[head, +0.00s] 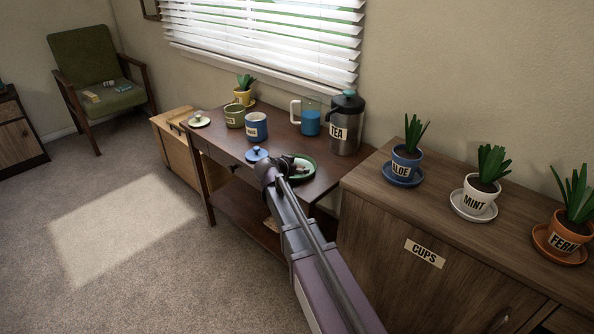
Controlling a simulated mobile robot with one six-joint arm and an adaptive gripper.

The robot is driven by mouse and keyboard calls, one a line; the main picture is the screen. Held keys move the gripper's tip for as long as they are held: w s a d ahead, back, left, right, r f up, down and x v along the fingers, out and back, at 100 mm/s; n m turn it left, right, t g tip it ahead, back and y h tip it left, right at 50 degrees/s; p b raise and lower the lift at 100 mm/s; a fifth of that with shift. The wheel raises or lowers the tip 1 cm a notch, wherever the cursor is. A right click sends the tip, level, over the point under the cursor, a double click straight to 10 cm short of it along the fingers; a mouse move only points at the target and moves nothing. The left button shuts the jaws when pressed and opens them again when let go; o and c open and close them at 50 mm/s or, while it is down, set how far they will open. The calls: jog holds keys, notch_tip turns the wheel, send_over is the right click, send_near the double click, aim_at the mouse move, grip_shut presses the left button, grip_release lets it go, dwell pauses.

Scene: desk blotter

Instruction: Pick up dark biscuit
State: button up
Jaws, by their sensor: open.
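My gripper (298,166) is over the green plate (314,170) near the right front of the brown table. It is small here, and my wrist covers part of it. The jaws are open. I cannot make out a dark biscuit; the plate's left part is hidden behind my gripper and wrist. I cannot tell whether the gripper touches anything on the plate.
On the table (274,116) stand a blue mug (256,127), a green mug (234,116), a blue lid (256,154), a glass jug (311,122) and a TEA flask (345,126). A cabinet (400,205) with potted plants stands close on the right.

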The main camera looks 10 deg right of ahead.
jog(key=c, duration=0.8)
jog(key=shift+r, duration=0.1)
notch_tip(320, 180, up, 4)
jog(key=p, duration=0.3)
jog(key=shift+f+p, duration=0.25)
jog(key=shift+p, duration=0.15)
jog(key=s+a, duration=0.3)
jog(key=s, duration=0.1)
jog(key=s+a+r, duration=0.1)
jog(key=s+a, duration=0.2)
jog(key=s, duration=0.1)
jog(key=s+a+p, duration=0.1)
jog(key=s+a, duration=0.3)
jog(key=shift+s+r, duration=0.15)
jog(key=shift+s, duration=0.05)
jog(key=shift+a, duration=0.1)
